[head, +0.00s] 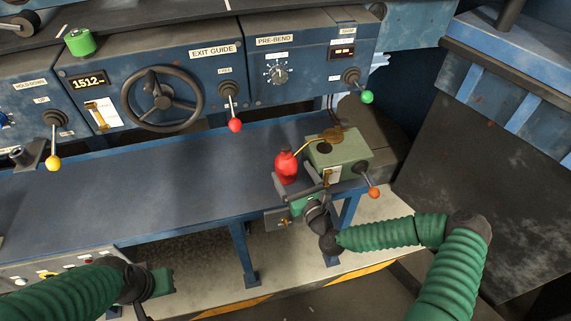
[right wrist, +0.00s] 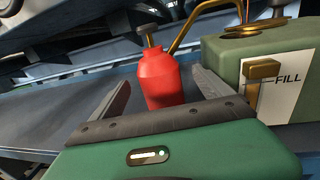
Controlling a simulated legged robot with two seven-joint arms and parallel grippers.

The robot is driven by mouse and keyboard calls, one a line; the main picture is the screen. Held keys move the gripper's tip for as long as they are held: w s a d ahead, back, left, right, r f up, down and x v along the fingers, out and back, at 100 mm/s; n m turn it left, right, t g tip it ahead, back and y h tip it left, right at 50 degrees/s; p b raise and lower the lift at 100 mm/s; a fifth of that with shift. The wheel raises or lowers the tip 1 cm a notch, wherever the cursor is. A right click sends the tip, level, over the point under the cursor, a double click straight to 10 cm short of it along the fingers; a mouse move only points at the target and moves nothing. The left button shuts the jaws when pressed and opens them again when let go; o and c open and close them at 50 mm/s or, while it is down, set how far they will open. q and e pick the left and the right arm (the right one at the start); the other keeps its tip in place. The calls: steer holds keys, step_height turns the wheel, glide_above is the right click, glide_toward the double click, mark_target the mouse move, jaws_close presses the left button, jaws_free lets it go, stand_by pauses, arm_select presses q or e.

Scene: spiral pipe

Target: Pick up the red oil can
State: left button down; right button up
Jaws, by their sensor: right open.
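The red oil can (head: 286,168) stands upright near the front edge of the blue bench, just left of a green box. Its thin brass spout points up and right over the box. My right gripper (head: 299,179) is open at the bench edge, in front of the can. In the right wrist view the can (right wrist: 160,80) shows between the two spread fingers (right wrist: 162,86); I cannot tell whether they touch it. Its lower end is hidden behind the gripper. My left gripper (head: 150,284) is at the lower left, far from the can; its jaws are unclear.
The green fill box (head: 345,155) stands close right of the can, with an orange-knobbed lever (head: 373,192). The blue bench (head: 180,180) is clear to the left. Above it is a control panel with a handwheel (head: 162,98) and a red-knobbed lever (head: 235,125).

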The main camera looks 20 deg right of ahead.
mark_target(283, 157)
steer(key=w, duration=0.2)
steer(key=w+p, duration=0.1)
steer(key=w, duration=0.2)
steer(key=w+a, duration=0.1)
steer(key=w, duration=0.1)
steer(key=shift+w+r, duration=0.1)
steer(key=shift+w, duration=0.4)
steer(key=shift+s, duration=0.1)
steer(key=c, duration=1.9)
